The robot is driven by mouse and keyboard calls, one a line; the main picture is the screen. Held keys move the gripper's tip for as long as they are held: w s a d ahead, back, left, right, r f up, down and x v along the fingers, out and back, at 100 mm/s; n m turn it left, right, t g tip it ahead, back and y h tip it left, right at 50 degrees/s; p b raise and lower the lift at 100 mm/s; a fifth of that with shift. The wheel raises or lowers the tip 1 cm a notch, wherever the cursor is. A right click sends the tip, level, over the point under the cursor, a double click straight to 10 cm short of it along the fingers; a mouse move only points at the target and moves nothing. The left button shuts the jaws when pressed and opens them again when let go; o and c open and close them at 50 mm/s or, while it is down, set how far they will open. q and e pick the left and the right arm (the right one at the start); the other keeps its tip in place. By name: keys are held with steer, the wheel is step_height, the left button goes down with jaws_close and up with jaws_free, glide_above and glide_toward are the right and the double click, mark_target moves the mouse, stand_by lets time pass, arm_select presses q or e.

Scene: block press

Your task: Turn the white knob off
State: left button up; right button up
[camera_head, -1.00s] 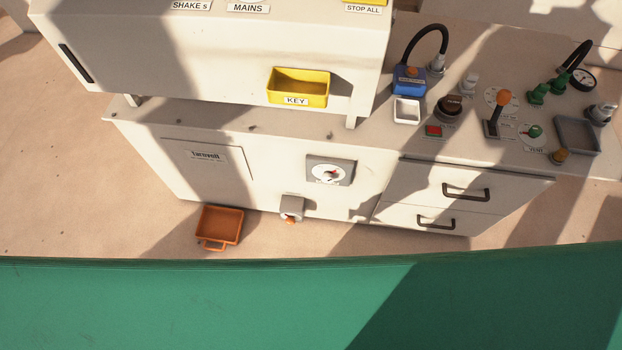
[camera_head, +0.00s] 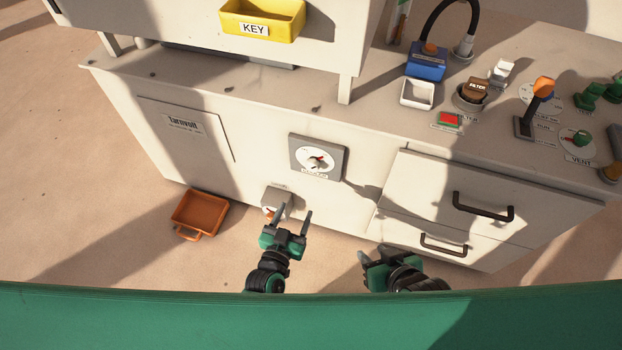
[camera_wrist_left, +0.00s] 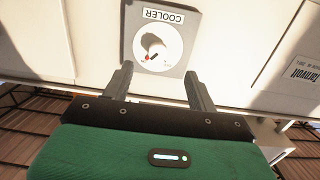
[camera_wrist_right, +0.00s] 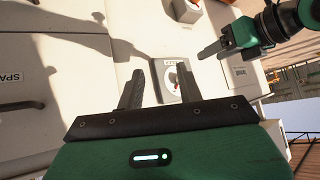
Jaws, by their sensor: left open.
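The square grey COOLER dial plate (camera_head: 318,158) is on the cabinet front. Its round white dial (camera_head: 316,159) has a red-marked pointer and a small knob, partly in shadow. The dial also shows beyond the fingertips in the left wrist view (camera_wrist_left: 158,46) and between the fingers in the right wrist view (camera_wrist_right: 171,80). A white knob-like part (camera_head: 502,70) stands on the counter at the right. My left gripper (camera_head: 292,214) is open and empty, below the dial and near a grey box with an orange part. My right gripper (camera_head: 374,255) is open and empty, lower right of the dial.
The grey box (camera_head: 277,201) sticks out low on the cabinet. Drawer handles (camera_head: 483,207) protrude at the right. An orange tray (camera_head: 199,215) is on the floor at the left. A yellow KEY bin (camera_head: 262,17) hangs above.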

mark_target(311, 169)
arm_select(q)
steer(key=shift+t, duration=0.4)
steer(key=x, duration=0.4)
steer(key=r+b+x, duration=0.1)
steer(key=x, duration=0.3)
steer(key=b+x, duration=0.1)
steer(key=x, duration=0.4)
steer(key=shift+s+r, duration=0.1)
steer(key=shift+r, duration=0.1)
steer(key=shift+w+d+b, duration=0.3)
steer(key=shift+w, duration=0.35)
arm_select(e)
steer(key=shift+w+a+r+t+y, duration=0.15)
steer(key=shift+a+r+t+y, duration=0.25)
steer(key=shift+a+t, duration=0.25)
steer(key=shift+w+a+r+t+y, duration=0.2)
steer(key=shift+a+r+t, duration=0.25)
steer(key=shift+a, duration=0.3)
steer(key=shift+w+a+r+t+y, duration=0.1)
steer(key=shift+a+r+t+y, duration=0.3)
steer(key=shift+a+t, duration=0.25)
arm_select(q)
steer(key=c, duration=1)
